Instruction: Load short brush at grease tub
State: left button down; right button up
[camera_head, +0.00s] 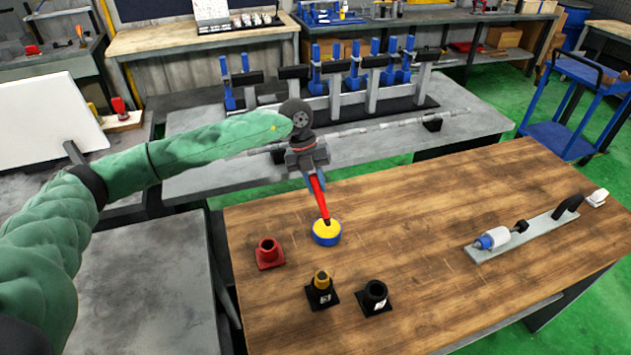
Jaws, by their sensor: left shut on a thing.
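My left gripper (312,172) hangs over the wooden table and is shut on the short brush (318,195), which has a red handle and points down. The brush's dark lower end meets the yellow top of the grease tub (325,236), a low round tub with a blue side. I cannot tell how deep the brush tip sits in it. The fingers partly hide the top of the handle. My right gripper does not show.
A red holder (269,252) stands left of the tub. A black holder with a yellow piece (321,289) and an empty-looking black holder (375,297) stand in front. A grey plate with a spindle part (525,236) lies at right. The table's middle is clear.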

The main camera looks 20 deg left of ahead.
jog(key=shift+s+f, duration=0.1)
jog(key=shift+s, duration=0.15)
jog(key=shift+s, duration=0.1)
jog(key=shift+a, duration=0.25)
pick_arm(q)
jog(key=shift+f, duration=0.25)
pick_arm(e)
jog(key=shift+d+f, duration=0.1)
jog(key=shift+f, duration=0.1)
pick_arm(q)
jog(key=shift+f+b, duration=0.4)
jog(key=shift+b, duration=0.05)
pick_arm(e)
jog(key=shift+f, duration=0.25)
pick_arm(q)
jog(key=shift+f+b, duration=0.1)
jog(key=shift+b, duration=0.2)
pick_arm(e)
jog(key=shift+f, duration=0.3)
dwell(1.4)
